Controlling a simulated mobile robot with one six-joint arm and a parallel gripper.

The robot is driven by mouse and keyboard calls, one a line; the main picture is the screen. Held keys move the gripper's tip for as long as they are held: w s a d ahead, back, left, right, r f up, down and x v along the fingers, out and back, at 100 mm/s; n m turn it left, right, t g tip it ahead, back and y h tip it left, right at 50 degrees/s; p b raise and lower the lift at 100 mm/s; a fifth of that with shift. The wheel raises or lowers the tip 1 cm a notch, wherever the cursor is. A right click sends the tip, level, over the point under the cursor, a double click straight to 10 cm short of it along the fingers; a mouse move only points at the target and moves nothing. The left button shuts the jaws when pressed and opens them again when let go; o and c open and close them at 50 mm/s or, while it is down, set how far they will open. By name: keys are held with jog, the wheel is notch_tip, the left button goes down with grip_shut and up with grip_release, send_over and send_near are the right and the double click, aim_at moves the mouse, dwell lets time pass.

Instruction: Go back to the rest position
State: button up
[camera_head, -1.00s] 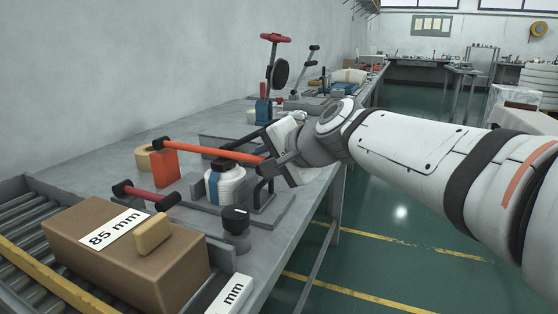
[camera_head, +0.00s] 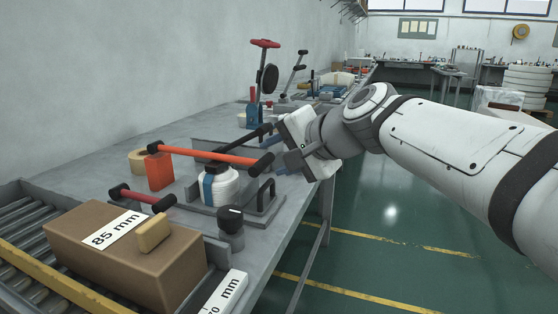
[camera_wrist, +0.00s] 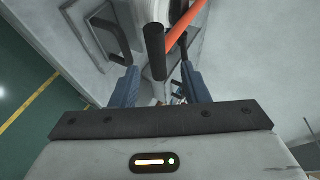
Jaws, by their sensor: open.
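My gripper (camera_head: 272,141) is at the right edge of the workbench (camera_head: 75,167), at the end of my white arm. In the wrist view its two blue fingers (camera_wrist: 158,88) stand apart with nothing held between them. The orange lever (camera_head: 215,154) with black ends lies across the top of a white cylinder with a blue band (camera_head: 221,187). The lever's black end (camera_head: 262,164) is just left of and in front of my gripper, and it looks apart from the fingers. In the wrist view a black grip (camera_wrist: 155,52) shows beyond the fingers.
A cardboard box (camera_head: 120,255) marked 85 mm sits on the roller conveyor (camera_head: 30,232) at the front left. A red-handled lever press (camera_head: 265,75) stands farther back on the bench. The green floor (camera_head: 400,225) right of the bench is open.

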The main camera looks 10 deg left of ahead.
jog(key=shift+s+d+r, duration=0.2)
jog(key=shift+d+r, duration=0.05)
jog(key=shift+d, duration=0.05)
jog(key=s+d+r+n+g+h+p, duration=0.2)
jog(key=s+d+p, duration=0.6)
jog(key=p, duration=1)
jog(key=s+d+r+n+g+h+p, duration=0.2)
jog(key=s+d+r+h+p, duration=0.4)
jog(key=d+p, duration=0.8)
jog(key=s+h+p, duration=0.1)
jog(key=s+p, duration=0.1)
jog(key=p, duration=0.2)
jog(key=shift+d+r+n+g, duration=0.3)
jog(key=shift+r+n+g, duration=0.1)
jog(key=shift+s+d, duration=0.15)
jog(key=shift+c, duration=0.5)
jog(key=shift+f, duration=0.15)
